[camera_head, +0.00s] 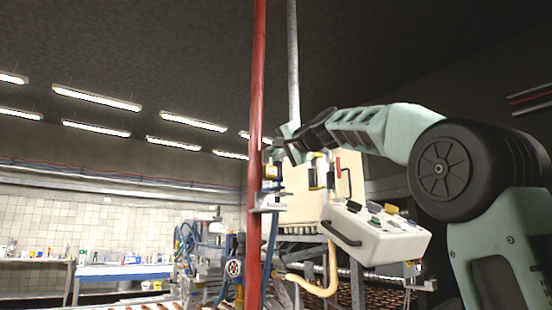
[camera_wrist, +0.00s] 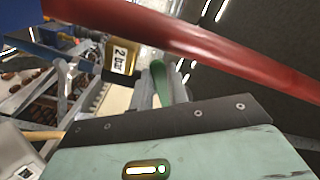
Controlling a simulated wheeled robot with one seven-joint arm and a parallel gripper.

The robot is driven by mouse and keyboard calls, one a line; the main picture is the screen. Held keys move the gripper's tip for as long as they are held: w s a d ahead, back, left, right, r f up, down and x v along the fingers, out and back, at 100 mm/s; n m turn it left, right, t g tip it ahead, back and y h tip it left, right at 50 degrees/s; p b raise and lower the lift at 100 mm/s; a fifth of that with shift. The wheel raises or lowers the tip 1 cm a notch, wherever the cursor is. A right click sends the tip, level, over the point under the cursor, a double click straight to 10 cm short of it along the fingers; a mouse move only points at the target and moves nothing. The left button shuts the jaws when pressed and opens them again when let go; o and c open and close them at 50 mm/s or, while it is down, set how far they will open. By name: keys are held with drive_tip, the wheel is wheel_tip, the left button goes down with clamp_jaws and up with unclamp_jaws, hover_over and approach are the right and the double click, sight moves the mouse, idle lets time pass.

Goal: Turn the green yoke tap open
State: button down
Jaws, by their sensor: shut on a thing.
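The green yoke tap (camera_wrist: 160,78) shows in the wrist view as a green strip between the grey fingers of my gripper (camera_wrist: 163,84). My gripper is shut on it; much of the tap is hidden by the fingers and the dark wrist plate. A brass-coloured body labelled "2 bar" (camera_wrist: 121,58) sits just left of the tap. In the head view my gripper (camera_head: 274,152) reaches left to just beside the red pipe, and the tap is too small and covered to make out. How far the tap is turned cannot be told.
The red upright pipe (camera_head: 257,120) stands right beside my gripper and crosses the wrist view (camera_wrist: 200,40). A white control box (camera_head: 372,236) with a black handle is below my arm. A grey pipe (camera_head: 293,60) rises behind. Machinery (camera_head: 205,260) stands lower left.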

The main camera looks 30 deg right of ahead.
drive_tip(key=d+f+n+b, duration=0.1)
drive_tip(key=n, duration=0.2)
drive_tip(key=d+n+b, duration=0.1)
drive_tip(key=n+b, duration=0.1)
drive_tip(key=n, duration=0.1)
drive_tip(key=d+f+n+b, duration=0.1)
drive_tip(key=n+b, duration=0.1)
drive_tip(key=n, duration=0.1)
drive_tip(key=shift+w+f, duration=0.1)
drive_tip(key=shift+f, duration=0.25)
drive_tip(key=shift+d+n+b, duration=0.25)
drive_tip(key=shift+d+n, duration=0.1)
drive_tip(key=shift+n, duration=0.35)
drive_tip(key=shift+d+n+b, duration=0.25)
drive_tip(key=shift+d+n, duration=0.05)
drive_tip(key=shift+n, duration=0.4)
drive_tip(key=c, duration=1.4)
unclamp_jaws()
drive_tip(key=shift+o, duration=0.2)
drive_tip(key=shift+r, duration=0.1)
